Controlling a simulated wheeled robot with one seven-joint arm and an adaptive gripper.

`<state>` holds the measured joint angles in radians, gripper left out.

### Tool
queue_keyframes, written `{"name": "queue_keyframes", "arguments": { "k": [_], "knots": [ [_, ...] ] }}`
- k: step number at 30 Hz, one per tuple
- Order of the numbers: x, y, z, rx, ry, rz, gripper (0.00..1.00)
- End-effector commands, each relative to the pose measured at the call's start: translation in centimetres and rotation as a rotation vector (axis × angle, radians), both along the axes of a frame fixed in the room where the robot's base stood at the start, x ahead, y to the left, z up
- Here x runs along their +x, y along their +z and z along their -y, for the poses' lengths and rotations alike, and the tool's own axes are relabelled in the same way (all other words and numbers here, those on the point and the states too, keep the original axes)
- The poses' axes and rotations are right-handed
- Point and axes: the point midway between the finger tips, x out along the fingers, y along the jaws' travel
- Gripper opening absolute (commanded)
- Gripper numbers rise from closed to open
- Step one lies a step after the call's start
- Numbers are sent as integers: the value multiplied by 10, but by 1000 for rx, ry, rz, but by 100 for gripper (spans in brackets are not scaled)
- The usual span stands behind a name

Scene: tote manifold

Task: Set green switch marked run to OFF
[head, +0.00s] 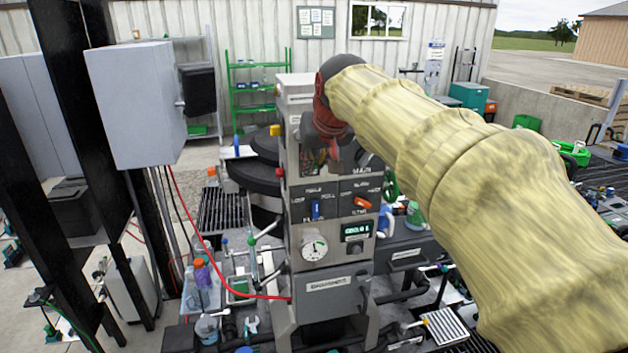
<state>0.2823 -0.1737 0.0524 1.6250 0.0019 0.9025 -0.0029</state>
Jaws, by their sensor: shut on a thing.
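A grey control column (334,281) stands in the middle of the head view. My gripper (334,158) is at the upper part of its front face, below my red wrist. The fingers are small and dark here. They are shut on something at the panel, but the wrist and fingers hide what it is. I cannot make out a green switch marked run. A blue switch (316,210) and an orange switch (362,203) show lower on the panel, clear of my gripper. The label by my fingers seems to read MAIN.
A green handwheel (390,185) is close on the right. A red hose (207,240) runs to the column's lower left. A grey box (135,105) stands at left.

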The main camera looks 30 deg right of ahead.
Motion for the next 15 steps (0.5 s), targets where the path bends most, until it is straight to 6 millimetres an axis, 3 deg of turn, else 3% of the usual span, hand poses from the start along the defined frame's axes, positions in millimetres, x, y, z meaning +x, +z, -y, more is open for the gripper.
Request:
{"name": "queue_keyframes", "arguments": {
  "k": [1, 15],
  "knots": [
    [-2, -10, 0, -9, 0, 30, 0],
    [-4, -21, -1, -84, 0, 292, 0]
  ]
}}
